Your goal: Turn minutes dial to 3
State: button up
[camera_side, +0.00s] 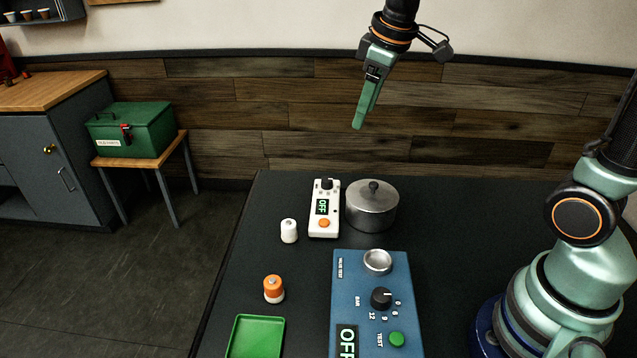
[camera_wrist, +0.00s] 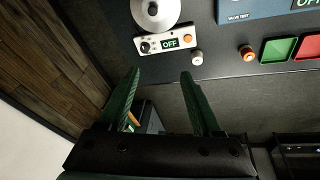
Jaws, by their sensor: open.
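A white box-shaped device (camera_side: 317,226) lies on the dark table, with a black dial (camera_side: 326,184) at its far end, a display reading OFF (camera_side: 321,206) and an orange button (camera_side: 324,223). In the wrist view the device (camera_wrist: 158,50) has its black dial (camera_wrist: 145,47) at the left end. Marks around this dial are too small to read, so I cannot tell its setting. My gripper (camera_side: 358,126) is raised high above the table's far side, apart from everything. In the wrist view my gripper (camera_wrist: 160,74) has its two green fingers spread, with nothing between them.
A metal lidded pot (camera_side: 371,207) stands close beside the white device. A blue valve test box (camera_side: 345,285) has its own black knob marked BAR (camera_side: 381,298). A white cylinder (camera_side: 289,231), an orange-topped cylinder (camera_side: 274,289) and a green tray (camera_side: 236,340) stand left. A red tray (camera_wrist: 309,47) shows too.

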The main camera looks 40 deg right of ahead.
jog(key=w+d+f+n+g, duration=0.1)
jog(key=w+f+n, duration=0.2)
jog(key=w, duration=0.3)
jog(key=n+g, duration=0.2)
jog(key=n, duration=0.1)
send_near(327, 179)
notch_tip(327, 179, down, 9)
jog(key=shift+w+r, duration=0.1)
grip_shut()
